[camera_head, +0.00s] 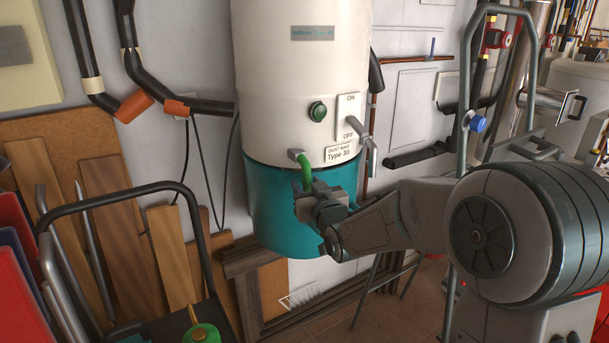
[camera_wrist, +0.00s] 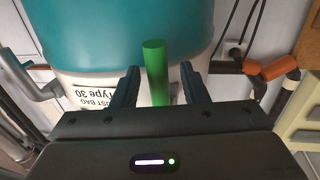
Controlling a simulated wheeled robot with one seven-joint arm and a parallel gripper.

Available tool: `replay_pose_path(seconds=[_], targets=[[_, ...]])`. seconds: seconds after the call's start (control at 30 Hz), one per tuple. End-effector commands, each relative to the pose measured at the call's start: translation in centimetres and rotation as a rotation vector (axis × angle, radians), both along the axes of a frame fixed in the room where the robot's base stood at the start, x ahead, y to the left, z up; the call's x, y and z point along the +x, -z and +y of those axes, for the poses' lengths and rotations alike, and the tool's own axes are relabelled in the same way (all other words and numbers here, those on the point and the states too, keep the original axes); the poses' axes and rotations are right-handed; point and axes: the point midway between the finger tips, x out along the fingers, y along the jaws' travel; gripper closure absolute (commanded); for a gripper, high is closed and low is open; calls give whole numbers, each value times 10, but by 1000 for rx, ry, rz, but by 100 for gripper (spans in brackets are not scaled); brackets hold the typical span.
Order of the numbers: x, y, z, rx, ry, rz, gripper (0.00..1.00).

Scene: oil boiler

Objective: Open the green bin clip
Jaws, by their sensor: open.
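The green clip (camera_head: 305,170) hangs from a grey bracket at the seam between the white tank (camera_head: 300,80) and the teal bin (camera_head: 272,215). My gripper (camera_head: 312,190) is at the clip's lower end, in front of the teal bin. In the wrist view the picture is upside down, and the green clip (camera_wrist: 156,72) stands between the two dark fingers of my gripper (camera_wrist: 160,85). The fingers are open, one on each side of the clip, with gaps showing.
A grey lever (camera_head: 363,132) by the ON/OFF plate is right of the clip. A green button (camera_head: 318,110) is above. A black-framed cart (camera_head: 125,190) and wooden boards (camera_head: 110,205) stand at left. A metal tube frame (camera_head: 470,70) rises at right.

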Motion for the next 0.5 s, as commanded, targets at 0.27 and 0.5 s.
replay_pose_path(seconds=[0.27, 0.5], targets=[[8, 0, -3, 0, 14, 1, 60], [9, 0, -5, 0, 18, 1, 71]])
